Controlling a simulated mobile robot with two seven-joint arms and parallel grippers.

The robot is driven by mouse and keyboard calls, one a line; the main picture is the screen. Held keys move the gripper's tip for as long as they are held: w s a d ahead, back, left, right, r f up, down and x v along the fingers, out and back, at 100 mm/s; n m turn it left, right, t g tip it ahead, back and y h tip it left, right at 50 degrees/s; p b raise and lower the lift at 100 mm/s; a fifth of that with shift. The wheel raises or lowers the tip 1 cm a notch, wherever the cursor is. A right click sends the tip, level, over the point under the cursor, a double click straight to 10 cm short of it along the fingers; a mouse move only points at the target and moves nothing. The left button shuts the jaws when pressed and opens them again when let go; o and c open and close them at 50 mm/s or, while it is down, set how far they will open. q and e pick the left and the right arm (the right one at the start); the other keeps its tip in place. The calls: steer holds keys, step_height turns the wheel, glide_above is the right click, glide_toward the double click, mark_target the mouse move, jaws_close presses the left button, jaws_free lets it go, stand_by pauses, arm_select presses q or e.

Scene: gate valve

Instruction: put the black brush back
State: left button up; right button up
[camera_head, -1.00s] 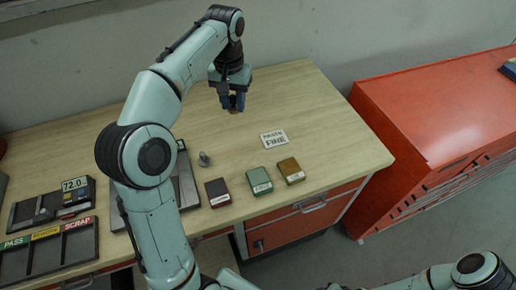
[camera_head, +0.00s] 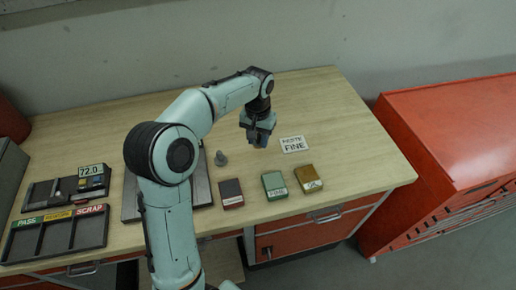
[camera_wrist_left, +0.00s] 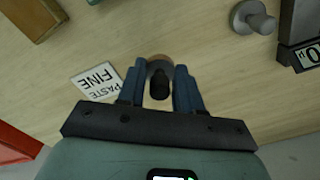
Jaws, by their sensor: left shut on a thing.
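My left gripper (camera_head: 260,141) is over the wooden table, left of the white "PASTE FINE" card (camera_head: 293,144). In the left wrist view its blue fingers (camera_wrist_left: 160,97) are shut on a small piece with a black middle and a brownish rounded end, seemingly the black brush (camera_wrist_left: 160,84). The fingers hide its sides, and in the head view the gripper hides most of it. I cannot tell whether it touches the table. The card also shows in the left wrist view (camera_wrist_left: 98,81), beside the fingers. My right gripper is out of view.
Dark red (camera_head: 231,193), green (camera_head: 274,185) and ochre (camera_head: 308,179) blocks line the table's front. A grey knob-like piece (camera_head: 221,159) stands left of the gripper. A sorting tray (camera_head: 57,236) and a "72.0" display (camera_head: 91,170) are at left. A red cabinet (camera_head: 450,130) stands right.

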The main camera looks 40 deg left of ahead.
mark_target(258, 143)
arm_select(q)
steer(key=shift+s+f, duration=0.1)
steer(key=shift+f, duration=2.25)
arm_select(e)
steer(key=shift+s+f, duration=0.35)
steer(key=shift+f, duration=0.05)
arm_select(q)
steer(key=shift+f+b, duration=0.15)
steer(key=shift+b, duration=0.15)
steer(key=o, duration=1.1)
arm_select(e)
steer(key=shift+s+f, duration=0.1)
